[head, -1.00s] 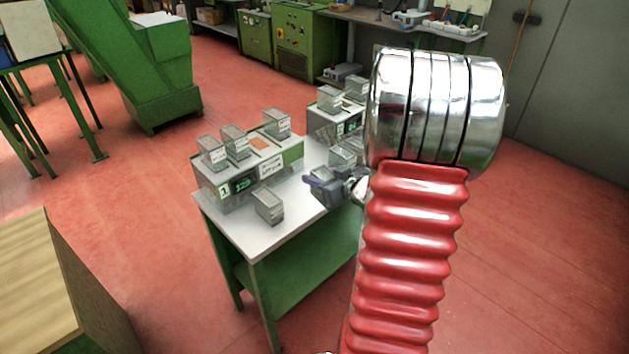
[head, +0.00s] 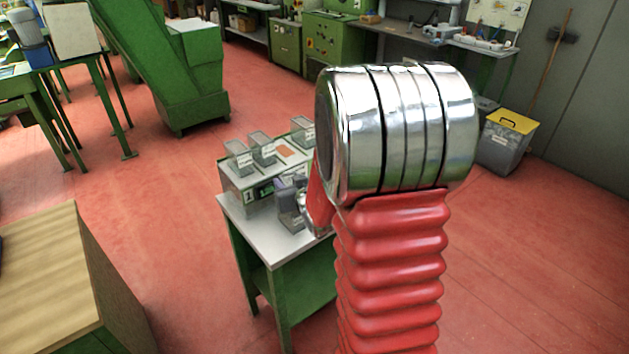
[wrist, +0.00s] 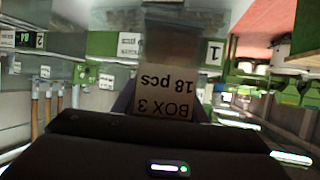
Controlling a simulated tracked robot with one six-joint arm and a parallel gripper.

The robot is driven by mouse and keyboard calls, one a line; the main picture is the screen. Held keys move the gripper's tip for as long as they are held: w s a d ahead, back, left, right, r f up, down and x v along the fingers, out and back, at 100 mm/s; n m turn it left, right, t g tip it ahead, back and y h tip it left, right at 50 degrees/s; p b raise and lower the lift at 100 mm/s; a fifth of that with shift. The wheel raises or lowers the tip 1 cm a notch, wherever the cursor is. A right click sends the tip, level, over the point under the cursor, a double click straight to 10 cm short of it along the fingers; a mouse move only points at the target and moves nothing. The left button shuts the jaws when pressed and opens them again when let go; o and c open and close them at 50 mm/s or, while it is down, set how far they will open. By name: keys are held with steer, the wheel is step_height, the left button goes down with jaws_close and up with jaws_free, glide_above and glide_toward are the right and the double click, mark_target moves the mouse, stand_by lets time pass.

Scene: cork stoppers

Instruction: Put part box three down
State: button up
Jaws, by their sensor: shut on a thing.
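Part box three is a small clear grey box with a white label. In the head view the box (head: 291,219) is at the front part of the white-topped table (head: 262,238), by the first scale. My gripper (head: 289,192) is shut on it; my arm hides its right side. In the wrist view, which is upside down, its label (wrist: 165,92) reads BOX 3, 18 pcs, between my gripper's fingers (wrist: 163,108). Its base seems to be on or very near the tabletop; I cannot tell if it touches.
Behind it stands the scale marked 1 (head: 250,196), with several similar boxes, including one at the left (head: 240,159), and an orange patch (head: 284,151) on top. My arm hides the table's right side. A wooden-topped bench (head: 45,270) is at the front left.

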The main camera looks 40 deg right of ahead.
steer(key=w+a+n+y, duration=0.1)
steer(key=w+a, duration=0.1)
steer(key=a, duration=0.9)
steer(key=w+a+n+y, duration=0.1)
steer(key=a+y, duration=0.1)
steer(key=a, duration=1)
steer(key=shift+w+r+n, duration=0.2)
steer(key=shift+w+n, duration=0.15)
steer(key=shift+n, duration=0.05)
